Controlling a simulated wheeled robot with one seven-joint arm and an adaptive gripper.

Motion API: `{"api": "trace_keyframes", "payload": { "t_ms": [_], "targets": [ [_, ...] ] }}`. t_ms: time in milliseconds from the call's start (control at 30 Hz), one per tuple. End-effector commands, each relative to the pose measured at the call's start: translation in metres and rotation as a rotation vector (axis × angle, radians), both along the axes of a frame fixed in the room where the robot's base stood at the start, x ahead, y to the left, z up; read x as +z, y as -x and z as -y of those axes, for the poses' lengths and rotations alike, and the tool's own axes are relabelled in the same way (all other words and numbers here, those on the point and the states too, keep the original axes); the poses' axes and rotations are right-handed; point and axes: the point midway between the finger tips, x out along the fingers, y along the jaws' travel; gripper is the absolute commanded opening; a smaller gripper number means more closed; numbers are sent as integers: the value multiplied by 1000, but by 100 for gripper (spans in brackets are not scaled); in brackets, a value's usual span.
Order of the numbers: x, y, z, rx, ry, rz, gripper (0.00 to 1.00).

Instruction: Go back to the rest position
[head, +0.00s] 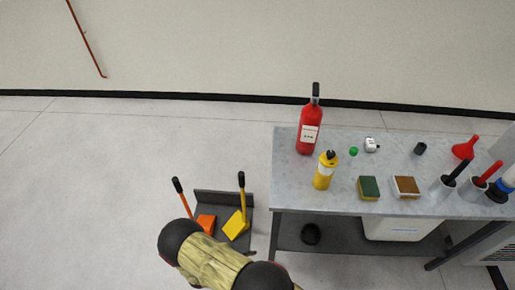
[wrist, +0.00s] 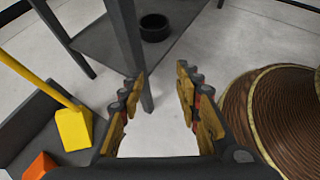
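My gripper (wrist: 160,100) shows in the wrist view with its two fingers apart and nothing between them. Bare floor and a dark table leg show beyond the gap. In the head view my arm comes up from the bottom edge, and the gripper itself cannot be made out there. A thin copper tube (head: 87,40) runs down the wall at the upper left of the head view, far from my arm.
A table (head: 290,180) at the right holds a red fire extinguisher (head: 309,125), a yellow bottle (head: 325,170), sponges and tools. Its lower shelf (wrist: 95,42) carries a black bowl (wrist: 154,27). A grey holder (head: 222,198) with orange and yellow tools stands by my arm. Left floor is clear.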

Motion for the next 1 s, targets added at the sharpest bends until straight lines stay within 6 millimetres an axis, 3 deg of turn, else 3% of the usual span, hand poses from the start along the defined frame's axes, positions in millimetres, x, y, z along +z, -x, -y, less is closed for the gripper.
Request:
{"api": "trace_keyframes", "payload": {
  "t_ms": [33, 100, 400, 700, 1000],
  "targets": [
    [25, -2, -1, -67, -30, 11, 34],
    [55, -2, 1, -160, -68, 24, 34],
    [177, 3, 12, -525, -246, 83, 34],
    [290, 13, 32, -851, -445, 155, 34],
    [390, 29, 59, -1138, -663, 241, 34]
  ]
}}
